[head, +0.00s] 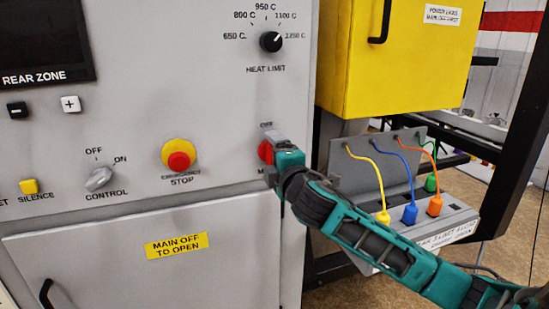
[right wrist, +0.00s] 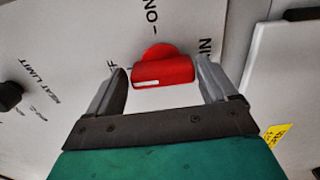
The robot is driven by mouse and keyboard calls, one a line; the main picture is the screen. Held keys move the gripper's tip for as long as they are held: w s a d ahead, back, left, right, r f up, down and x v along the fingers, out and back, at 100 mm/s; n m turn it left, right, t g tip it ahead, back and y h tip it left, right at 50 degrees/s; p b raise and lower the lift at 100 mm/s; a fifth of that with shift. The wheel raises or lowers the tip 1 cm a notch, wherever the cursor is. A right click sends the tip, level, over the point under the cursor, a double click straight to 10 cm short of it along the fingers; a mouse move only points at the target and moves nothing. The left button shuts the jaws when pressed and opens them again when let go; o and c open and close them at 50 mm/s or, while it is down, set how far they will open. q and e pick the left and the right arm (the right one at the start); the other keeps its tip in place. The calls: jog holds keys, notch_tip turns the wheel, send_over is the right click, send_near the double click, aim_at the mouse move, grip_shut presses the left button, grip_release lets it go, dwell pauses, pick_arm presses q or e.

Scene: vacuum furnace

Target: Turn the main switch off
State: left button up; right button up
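The main switch is a red rotary handle (head: 265,151) on the grey panel, partly hidden by my right gripper (head: 271,157) in the head view. In the right wrist view the red handle (right wrist: 163,73) lies between the two fingers of my right gripper (right wrist: 162,68). The fingers are apart, with a small gap on each side of the handle. The handle's bar runs from finger to finger, and a white mark shows at its left end, on the side of a partly hidden label ending in F. The ON label stands above the handle there. My left gripper is out of view.
The emergency stop (head: 179,158) and grey control knob (head: 99,179) are to the left. The heat limit knob (head: 271,41) is above. A yellow box (head: 395,65) and a grey holder (head: 445,222) with coloured plugs are to the right. A closed lower door (head: 110,250) lies below.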

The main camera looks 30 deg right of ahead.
jog(key=shift+o, duration=0.9)
jog(key=shift+f, duration=0.1)
jog(key=shift+s, duration=0.1)
jog(key=b+v, duration=0.1)
jog(key=v, duration=1.1)
jog(key=shift+s, duration=0.35)
jog(key=shift+a, duration=0.1)
